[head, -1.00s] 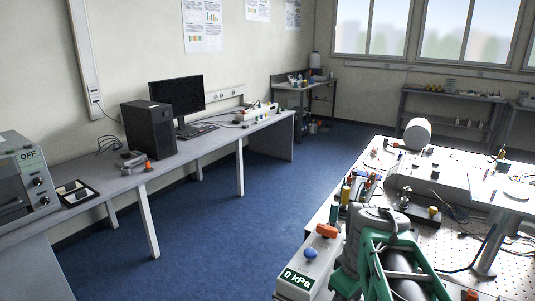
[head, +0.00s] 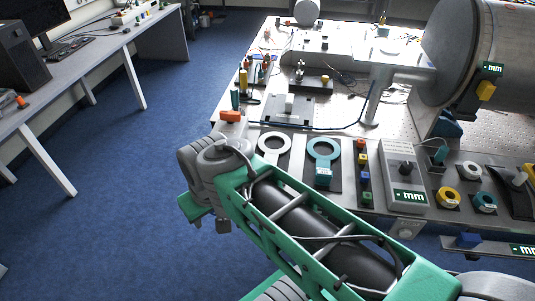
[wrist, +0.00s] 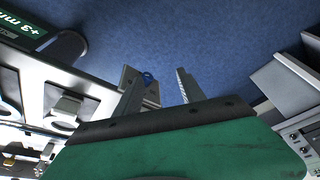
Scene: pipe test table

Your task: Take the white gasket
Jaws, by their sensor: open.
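A white ring-shaped gasket (head: 263,144) lies flat on a dark plate near the front edge of the test table. A teal ring (head: 323,147) lies just to its right. My gripper (wrist: 160,85) shows in the wrist view, with its two fingers apart, nothing between them, and blue floor beyond. In the head view my green arm reaches in front of the table edge, its far end left of and nearer than the white gasket. The gripper's fingers are not clear there. I cannot make out the white gasket in the wrist view.
The test table (head: 345,112) holds a control box (head: 403,173), an orange knob (head: 230,115), a large grey cylinder (head: 480,55) and small rings at the right. A side desk (head: 98,50) stands at the left. The blue floor (head: 140,185) between is clear.

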